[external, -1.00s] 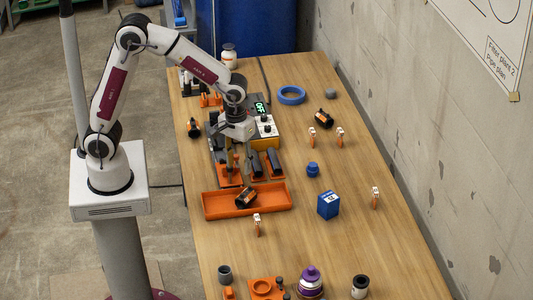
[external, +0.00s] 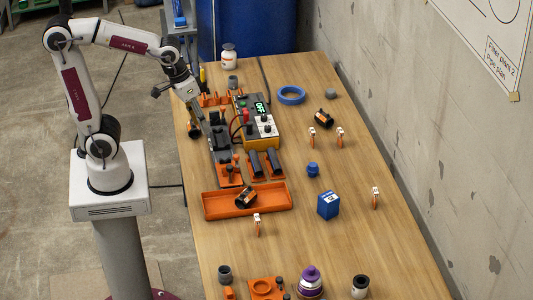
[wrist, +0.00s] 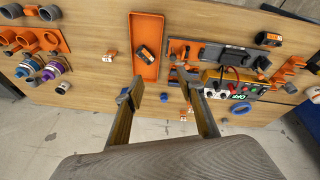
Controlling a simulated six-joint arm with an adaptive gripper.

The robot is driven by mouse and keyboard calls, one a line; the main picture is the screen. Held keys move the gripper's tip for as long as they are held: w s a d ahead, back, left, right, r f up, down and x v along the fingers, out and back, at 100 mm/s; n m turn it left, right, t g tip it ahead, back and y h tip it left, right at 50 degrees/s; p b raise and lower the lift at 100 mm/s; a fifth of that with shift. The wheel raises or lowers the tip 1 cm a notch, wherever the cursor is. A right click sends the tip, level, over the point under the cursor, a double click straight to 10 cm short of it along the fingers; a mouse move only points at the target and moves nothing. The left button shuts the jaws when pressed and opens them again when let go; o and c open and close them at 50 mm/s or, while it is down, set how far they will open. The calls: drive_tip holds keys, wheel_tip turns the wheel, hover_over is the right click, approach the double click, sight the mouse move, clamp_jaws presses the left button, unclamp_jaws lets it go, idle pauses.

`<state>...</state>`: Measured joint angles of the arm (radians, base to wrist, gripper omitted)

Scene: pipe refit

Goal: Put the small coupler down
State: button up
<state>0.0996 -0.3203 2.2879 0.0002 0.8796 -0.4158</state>
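My gripper (external: 199,112) is at the left edge of the table, beside the dark fixture (external: 222,148). In the wrist view its two fingers (wrist: 155,87) are spread apart with nothing held between them. A small grey cylinder (external: 232,80) stands at the back of the table near a white bottle; it may be the small coupler, but I cannot tell for sure. Black cylinders with orange bands are elsewhere: one lies in the orange tray (external: 270,202), and one (external: 324,119) lies near the wall side.
An orange rack (external: 213,99) stands near the gripper. The yellow-and-grey tester (external: 262,130) reads OFF, with cables beside it. A blue tape ring (external: 291,95), blue box (external: 328,205) and white bottle (external: 229,54) stand around.

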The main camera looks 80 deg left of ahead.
drive_tip(key=s+a+r+m+t, duration=0.2)
drive_tip(key=s+a+m, duration=0.1)
drive_tip(key=s, duration=0.6)
drive_tip(key=shift+m, duration=0.3)
